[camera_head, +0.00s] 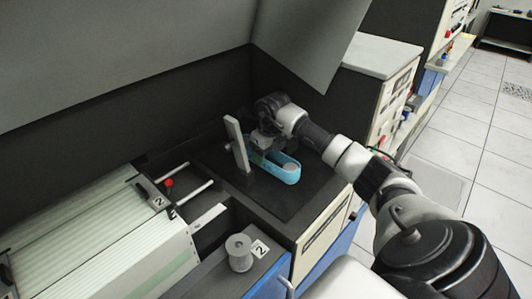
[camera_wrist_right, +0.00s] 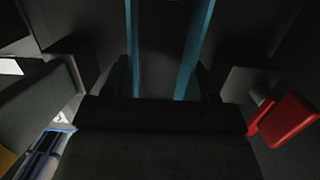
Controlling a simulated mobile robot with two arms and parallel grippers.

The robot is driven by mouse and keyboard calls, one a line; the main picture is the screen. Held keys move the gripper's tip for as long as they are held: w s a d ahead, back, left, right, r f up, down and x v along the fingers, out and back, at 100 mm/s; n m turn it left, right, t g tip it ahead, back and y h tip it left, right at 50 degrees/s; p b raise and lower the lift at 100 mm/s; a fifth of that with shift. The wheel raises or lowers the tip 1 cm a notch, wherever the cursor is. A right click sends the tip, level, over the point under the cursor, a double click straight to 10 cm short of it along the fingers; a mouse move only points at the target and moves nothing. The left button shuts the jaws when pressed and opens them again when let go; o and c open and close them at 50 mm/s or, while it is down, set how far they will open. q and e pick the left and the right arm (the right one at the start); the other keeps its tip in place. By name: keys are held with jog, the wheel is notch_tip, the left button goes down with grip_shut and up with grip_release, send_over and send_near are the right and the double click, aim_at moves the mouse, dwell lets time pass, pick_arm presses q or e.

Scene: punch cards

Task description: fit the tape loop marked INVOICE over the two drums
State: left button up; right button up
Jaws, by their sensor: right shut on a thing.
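The light-blue tape loop (camera_head: 292,177) is a long oval band over the dark deck of the machine, its near rounded end toward the front right. My right gripper (camera_head: 260,147) is shut on the tape loop, by its far part. In the right wrist view two blue strips of the loop (camera_wrist_right: 195,45) run up from between the dark fingers (camera_wrist_right: 165,78). A pale round drum top (camera_head: 290,167) shows inside the near end. I cannot tell if the band sits down around it. The other drum is hidden, and no INVOICE mark is readable. My left gripper is out of view.
A grey upright plate (camera_head: 238,146) stands just left of the loop. A grey spool (camera_head: 239,252) stands on the front ledge beside a "2" label. A red knob (camera_head: 169,183) is at left. A red block (camera_wrist_right: 290,121) shows in the right wrist view. The deck's front is clear.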

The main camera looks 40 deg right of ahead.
jog(key=shift+f, duration=0.4)
jog(key=o, duration=1)
